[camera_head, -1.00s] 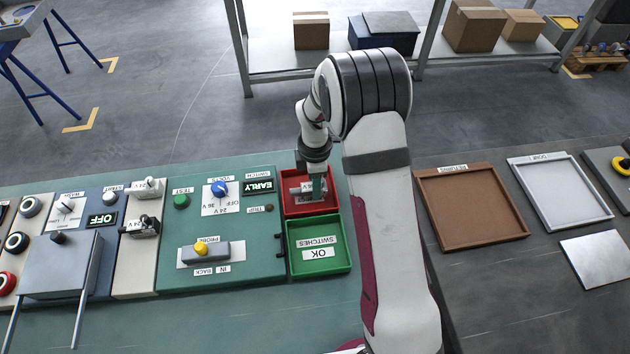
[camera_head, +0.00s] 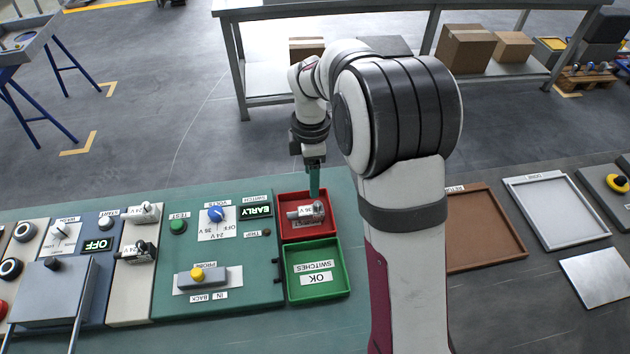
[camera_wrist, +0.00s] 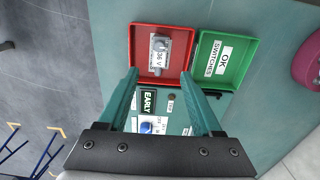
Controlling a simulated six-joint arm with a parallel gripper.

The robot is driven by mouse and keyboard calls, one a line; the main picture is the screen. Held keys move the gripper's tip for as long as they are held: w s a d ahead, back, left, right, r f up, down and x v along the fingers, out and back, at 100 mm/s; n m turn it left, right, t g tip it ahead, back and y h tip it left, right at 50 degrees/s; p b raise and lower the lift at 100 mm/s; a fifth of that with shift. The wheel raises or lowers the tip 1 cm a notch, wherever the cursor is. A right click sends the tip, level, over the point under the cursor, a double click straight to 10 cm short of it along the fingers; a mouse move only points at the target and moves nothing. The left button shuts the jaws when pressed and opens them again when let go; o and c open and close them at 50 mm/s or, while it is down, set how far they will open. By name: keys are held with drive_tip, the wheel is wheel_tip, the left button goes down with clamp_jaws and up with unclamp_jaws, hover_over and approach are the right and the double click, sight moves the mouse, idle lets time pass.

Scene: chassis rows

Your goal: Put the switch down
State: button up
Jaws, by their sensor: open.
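The switch (camera_head: 305,212), a grey body with a white "36 V" label, lies on its side in the red tray (camera_head: 286,235). In the wrist view the switch (camera_wrist: 161,48) lies in the red tray (camera_wrist: 134,45) beyond my fingertips. My gripper (camera_head: 314,190) is above the back of the red tray. In the wrist view my gripper (camera_wrist: 160,75) has its two green fingers spread wide with nothing between them. The green tray (camera_head: 345,270), labelled "OK SWITCHES", adjoins the red one and is empty of switches.
A brown tray (camera_head: 522,250) lies to the right.

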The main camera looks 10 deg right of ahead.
drive_tip(key=s+r+m+y, duration=0.1)
drive_tip(key=s+r+m, duration=0.4)
drive_tip(key=s+m, duration=0.3)
drive_tip(key=s+r+m, duration=0.4)
drive_tip(key=s+m, duration=0.2)
drive_tip(key=s, duration=0.4)
drive_tip(key=s+f+m, duration=0.1)
drive_tip(key=s+m, duration=0.8)
drive_tip(key=s, duration=0.2)
drive_tip(key=shift+s+a+f+m+y, duration=0.2)
drive_tip(key=shift+s+a+m+y, duration=0.1)
drive_tip(key=shift+s+y, duration=0.1)
